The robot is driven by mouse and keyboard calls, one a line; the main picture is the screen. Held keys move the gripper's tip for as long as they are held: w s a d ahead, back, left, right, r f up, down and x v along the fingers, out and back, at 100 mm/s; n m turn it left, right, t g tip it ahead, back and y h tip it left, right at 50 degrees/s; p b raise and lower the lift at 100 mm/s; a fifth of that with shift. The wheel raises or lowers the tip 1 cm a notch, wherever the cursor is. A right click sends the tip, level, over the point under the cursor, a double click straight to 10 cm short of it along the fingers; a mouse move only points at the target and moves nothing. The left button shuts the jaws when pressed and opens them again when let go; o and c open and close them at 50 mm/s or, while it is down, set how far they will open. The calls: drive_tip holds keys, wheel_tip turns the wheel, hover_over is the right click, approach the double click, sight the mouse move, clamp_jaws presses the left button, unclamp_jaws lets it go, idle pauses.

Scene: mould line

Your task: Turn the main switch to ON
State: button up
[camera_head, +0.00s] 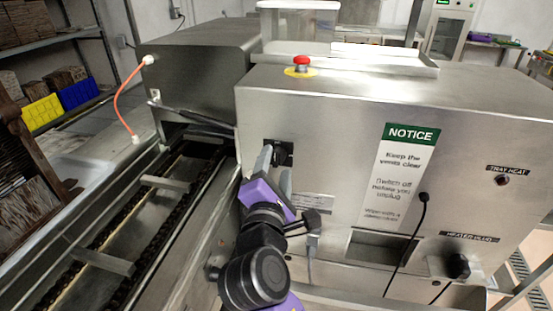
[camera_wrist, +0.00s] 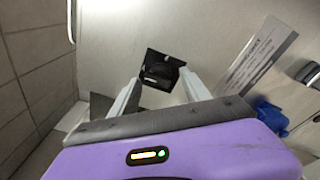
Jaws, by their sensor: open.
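The main switch is a black rotary knob on a dark square plate (camera_head: 284,153), set in the left part of the machine's steel front. In the wrist view the switch (camera_wrist: 160,70) lies just beyond my fingertips, roughly between them. My gripper (camera_head: 275,161) is open, with its two pale fingers pointing at the switch. In the wrist view my gripper (camera_wrist: 161,84) has one finger on each side of the knob's lower part. I cannot tell whether the fingers touch it. The fingers and wrist partly hide the switch in the head view, and its markings are not readable.
A red emergency button (camera_head: 302,62) stands on top of the machine. A green notice label (camera_head: 411,133), a heater plug (camera_head: 459,266) and a hanging black cable (camera_head: 421,215) are to the right. A chain conveyor (camera_head: 118,240) runs along the left. A blue object (camera_wrist: 271,117) shows beside my gripper.

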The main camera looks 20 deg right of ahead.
drive_tip(key=shift+x, duration=0.95)
drive_tip(key=shift+c, duration=0.4)
drive_tip(key=shift+f, duration=0.1)
drive_tip(key=c, duration=1.1)
drive_tip(key=shift+d, duration=0.1)
clamp_jaws()
